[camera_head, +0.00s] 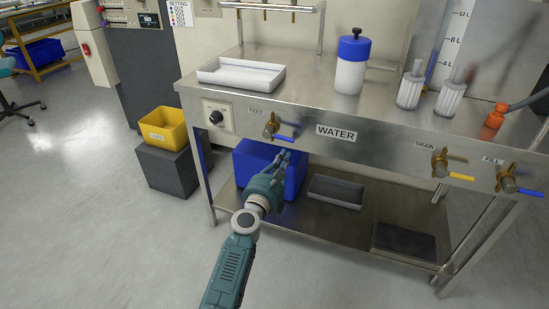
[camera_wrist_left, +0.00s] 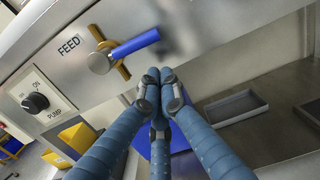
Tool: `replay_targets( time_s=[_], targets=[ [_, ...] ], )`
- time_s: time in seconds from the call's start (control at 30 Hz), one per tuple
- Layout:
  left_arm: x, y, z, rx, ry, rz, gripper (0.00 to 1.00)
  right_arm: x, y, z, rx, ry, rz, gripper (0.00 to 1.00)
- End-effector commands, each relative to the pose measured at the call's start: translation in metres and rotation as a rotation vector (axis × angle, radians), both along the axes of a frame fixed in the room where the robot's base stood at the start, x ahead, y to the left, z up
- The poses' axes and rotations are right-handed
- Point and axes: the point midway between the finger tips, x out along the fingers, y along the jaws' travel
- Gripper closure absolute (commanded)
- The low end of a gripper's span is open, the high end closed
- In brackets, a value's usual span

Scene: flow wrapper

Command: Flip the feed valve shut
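The feed valve (camera_head: 271,128) sits on the front panel of the steel bench, under the FEED label. It has a brass body and a blue lever. In the left wrist view, the blue lever (camera_wrist_left: 133,46) points right and slightly up from the round hub (camera_wrist_left: 99,62). My left gripper (camera_head: 284,154) is just below and right of the valve, in front of the panel. In the left wrist view, its fingertips (camera_wrist_left: 161,76) are together with nothing seen between them. They are below the lever's free end and look apart from it. My right gripper is out of view.
A pump knob (camera_head: 216,117) is left of the valve. Drain (camera_head: 440,164) and fill (camera_head: 507,182) valves are at the right of the panel. A blue bin (camera_head: 246,172) stands on the lower shelf behind my gripper. A white tray (camera_head: 241,74) is on the bench top.

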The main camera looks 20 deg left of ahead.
Motion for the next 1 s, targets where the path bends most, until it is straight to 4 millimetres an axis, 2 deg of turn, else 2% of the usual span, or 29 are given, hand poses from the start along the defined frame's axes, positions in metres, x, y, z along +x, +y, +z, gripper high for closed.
replay_targets(
  time_s=[0.03, 0.2, 0.23, 0.5, 0.73, 1.0],
  targets=[
    [0.000, -0.001, -0.006, 0.000, -0.002, 0.001, 1.00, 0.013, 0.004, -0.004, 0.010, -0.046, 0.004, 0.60],
    [0.001, -0.006, -0.019, 0.000, -0.001, 0.001, 1.00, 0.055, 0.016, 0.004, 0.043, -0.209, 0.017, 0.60],
    [-0.003, -0.006, -0.017, 0.000, 0.000, 0.001, 1.00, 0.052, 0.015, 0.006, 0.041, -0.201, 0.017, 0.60],
    [-0.055, -0.001, -0.017, 0.001, 0.002, 0.001, 1.00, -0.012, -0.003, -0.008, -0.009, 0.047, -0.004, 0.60],
    [-0.090, 0.002, -0.020, 0.001, 0.000, 0.001, 1.00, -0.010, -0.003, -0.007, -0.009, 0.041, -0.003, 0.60],
    [-0.099, 0.002, -0.020, 0.001, -0.001, 0.000, 1.00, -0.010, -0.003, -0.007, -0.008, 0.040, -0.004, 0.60]
  ],
)
